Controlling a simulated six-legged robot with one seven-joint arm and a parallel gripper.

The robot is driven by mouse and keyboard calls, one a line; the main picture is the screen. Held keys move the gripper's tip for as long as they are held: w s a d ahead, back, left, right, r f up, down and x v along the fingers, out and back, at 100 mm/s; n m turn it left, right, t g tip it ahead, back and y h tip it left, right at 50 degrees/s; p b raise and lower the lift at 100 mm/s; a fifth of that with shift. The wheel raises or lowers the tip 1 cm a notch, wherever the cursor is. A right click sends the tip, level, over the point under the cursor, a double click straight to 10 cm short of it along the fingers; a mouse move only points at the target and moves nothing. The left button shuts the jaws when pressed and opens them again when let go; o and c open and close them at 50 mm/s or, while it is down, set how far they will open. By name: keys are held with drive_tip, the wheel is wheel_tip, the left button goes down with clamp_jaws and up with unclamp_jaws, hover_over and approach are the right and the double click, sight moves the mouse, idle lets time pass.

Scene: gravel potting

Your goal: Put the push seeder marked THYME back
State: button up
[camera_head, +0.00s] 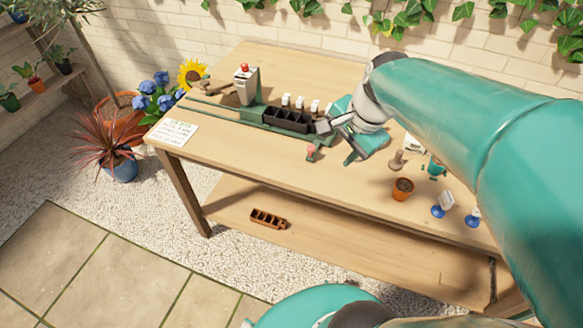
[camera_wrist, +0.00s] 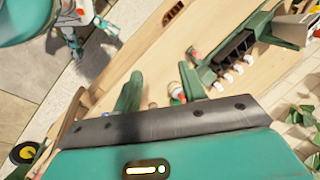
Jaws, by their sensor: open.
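My gripper (camera_head: 340,138) is open above the table, just right of the dark cell tray (camera_head: 287,119). In the wrist view its two green fingers (camera_wrist: 160,88) stand apart. A small red-and-white item (camera_wrist: 177,91) shows beside the right finger; I cannot tell what it is or whether it touches. No THYME marking is readable, so I cannot tell which thing is that push seeder. Two blue-footed items with white labels (camera_head: 445,204) (camera_head: 473,217) stand at the right front of the table. A small pink-topped green item (camera_head: 311,151) stands in front of the tray.
The wooden table (camera_head: 235,160) has a clear front left. A grey-and-green device with a red knob (camera_head: 246,84) stands at the tray's left end, with small white blocks (camera_head: 300,103) behind the tray. A terracotta pot (camera_head: 402,189) and wooden tamper (camera_head: 397,160) stand right of my gripper.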

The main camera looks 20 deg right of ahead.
drive_tip(key=s+a+r+n+t, duration=0.1)
drive_tip(key=s+a+n, duration=0.1)
drive_tip(key=a+n, duration=0.4)
drive_tip(key=s+a+r+n+t+h, duration=0.1)
drive_tip(key=s+a+r+n, duration=0.1)
drive_tip(key=a+n, duration=0.5)
drive_tip(key=shift+s+r+n, duration=0.25)
drive_tip(key=shift+s+n, duration=0.25)
drive_tip(key=shift+n, duration=0.3)
